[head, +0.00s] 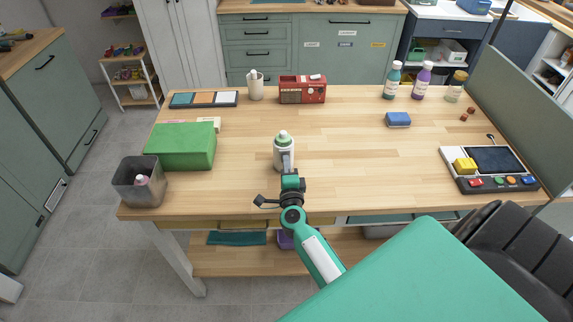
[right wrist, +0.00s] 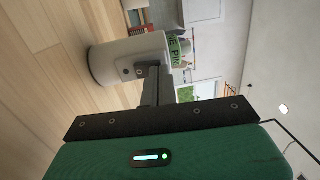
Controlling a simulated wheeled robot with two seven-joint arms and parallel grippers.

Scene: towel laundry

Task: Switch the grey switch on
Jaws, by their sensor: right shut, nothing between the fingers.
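My left gripper is not in view.
A green box (head: 182,146) and a grey bin (head: 138,190) are on the left of the wooden table (head: 350,155). A red radio (head: 302,92) and a white bottle (head: 256,88) stand behind. A control console (head: 490,168) is at the right. The table around the device is mostly clear.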

